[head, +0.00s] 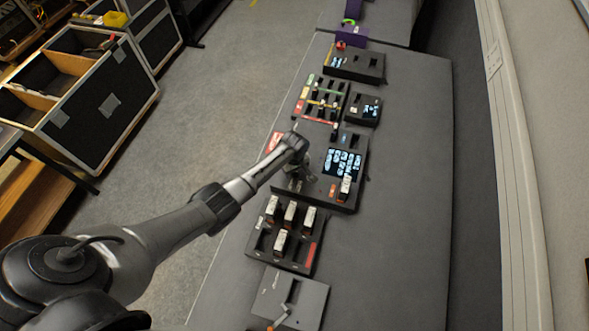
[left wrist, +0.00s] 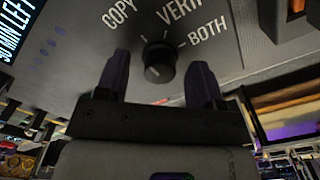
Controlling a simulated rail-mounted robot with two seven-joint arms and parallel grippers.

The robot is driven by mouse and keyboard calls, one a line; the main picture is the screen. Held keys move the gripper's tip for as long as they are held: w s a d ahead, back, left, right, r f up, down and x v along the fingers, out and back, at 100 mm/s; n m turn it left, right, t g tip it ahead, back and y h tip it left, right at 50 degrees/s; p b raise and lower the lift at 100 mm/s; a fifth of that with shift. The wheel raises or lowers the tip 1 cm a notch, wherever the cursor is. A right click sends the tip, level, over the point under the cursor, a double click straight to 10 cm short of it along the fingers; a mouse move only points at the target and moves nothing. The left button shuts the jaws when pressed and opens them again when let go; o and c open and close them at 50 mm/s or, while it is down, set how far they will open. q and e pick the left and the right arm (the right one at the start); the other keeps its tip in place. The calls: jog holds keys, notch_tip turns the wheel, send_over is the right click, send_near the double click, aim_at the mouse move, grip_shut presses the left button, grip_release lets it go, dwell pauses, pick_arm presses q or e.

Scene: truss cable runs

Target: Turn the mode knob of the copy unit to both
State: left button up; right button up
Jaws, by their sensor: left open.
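The copy unit (head: 322,193) is a dark box with a lit screen (head: 342,162), in the middle of the table in the head view. My left gripper (head: 297,178) is over its left side and hides the knob there. In the left wrist view the black mode knob (left wrist: 159,63) sits on the panel near the printed words COPY, VERIFY and BOTH (left wrist: 208,33). My left gripper (left wrist: 160,70) is open, with one dark finger on each side of the knob and visible gaps. I cannot clearly tell which mark the knob points to.
A rack of upright cartridges (head: 263,240) and a grey box (head: 288,298) stand nearer on the table. A tray with coloured strips (head: 318,103) and more dark units stand beyond. The table's right side is clear. Black cases (head: 105,115) stand on the floor at left.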

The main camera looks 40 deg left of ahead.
pick_arm(q)
jog(key=shift+c, duration=0.3)
jog(key=c, duration=0.9)
